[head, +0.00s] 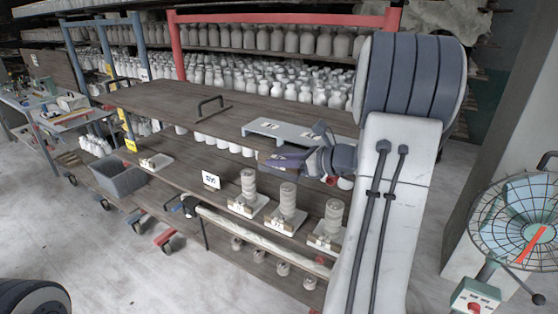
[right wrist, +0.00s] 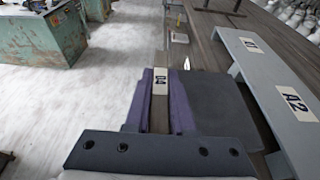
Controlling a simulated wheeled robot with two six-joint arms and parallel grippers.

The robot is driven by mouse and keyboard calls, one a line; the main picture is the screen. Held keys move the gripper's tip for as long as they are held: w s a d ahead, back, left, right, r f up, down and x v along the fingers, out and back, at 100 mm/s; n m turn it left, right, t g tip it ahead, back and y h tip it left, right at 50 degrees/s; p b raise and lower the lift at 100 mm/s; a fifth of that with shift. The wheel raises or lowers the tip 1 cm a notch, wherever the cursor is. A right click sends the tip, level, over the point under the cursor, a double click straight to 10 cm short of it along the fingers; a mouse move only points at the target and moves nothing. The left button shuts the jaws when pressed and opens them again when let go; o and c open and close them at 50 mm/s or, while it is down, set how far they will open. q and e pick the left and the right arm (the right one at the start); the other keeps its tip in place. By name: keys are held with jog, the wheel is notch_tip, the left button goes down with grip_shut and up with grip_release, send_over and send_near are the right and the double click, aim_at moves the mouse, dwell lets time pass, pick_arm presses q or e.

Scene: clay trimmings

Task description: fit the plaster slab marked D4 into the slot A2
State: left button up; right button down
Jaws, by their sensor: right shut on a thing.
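My right gripper (head: 278,161) reaches in from the right, over the table beside the grey rack. Its purple fingers (right wrist: 160,105) are shut on the slab marked D4. The slab's white D4 label (right wrist: 160,81) shows between the fingertips; the fingers hide most of the slab. The light grey rack (head: 258,131) stands on the table, beyond the gripper in the head view. In the right wrist view the rack (right wrist: 262,88) lies to the right, apart from the slab. Its A2 label (right wrist: 294,102) is nearer than its A1 label (right wrist: 251,45). Slot openings are not clearly visible. My left gripper is out of view.
Stacked pale discs (head: 248,183) stand on small trays on the lower shelf, near a white sign (head: 211,180). A dark handle (head: 210,104) stands left of the rack. Bottles fill the shelves behind. The wooden tabletop (head: 160,97) is clear on the left.

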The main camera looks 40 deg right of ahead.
aim_at(300, 150)
jog(key=shift+w+d+p, duration=0.25)
jog(key=shift+w+d, duration=0.1)
jog(key=shift+d, duration=0.55)
jog(key=shift+w+d+p, duration=0.25)
jog(key=shift+w+d, duration=0.15)
jog(key=shift+d, duration=0.45)
jog(key=shift+w+d+p, duration=0.25)
jog(key=shift+w+d, duration=0.1)
jog(key=shift+d, duration=0.55)
jog(key=shift+w+d+p, duration=0.3)
jog(key=shift+w+d, duration=0.05)
jog(key=shift+d, duration=0.5)
jog(key=shift+w+d+p, duration=0.35)
jog(key=shift+d, duration=0.45)
jog(key=shift+w+d+p, duration=0.3)
jog(key=shift+w+d, duration=0.05)
jog(key=shift+d, duration=0.5)
jog(key=c, duration=1)
grip_release()
jog(key=o, duration=0.3)
jog(key=shift+r, duration=0.1)
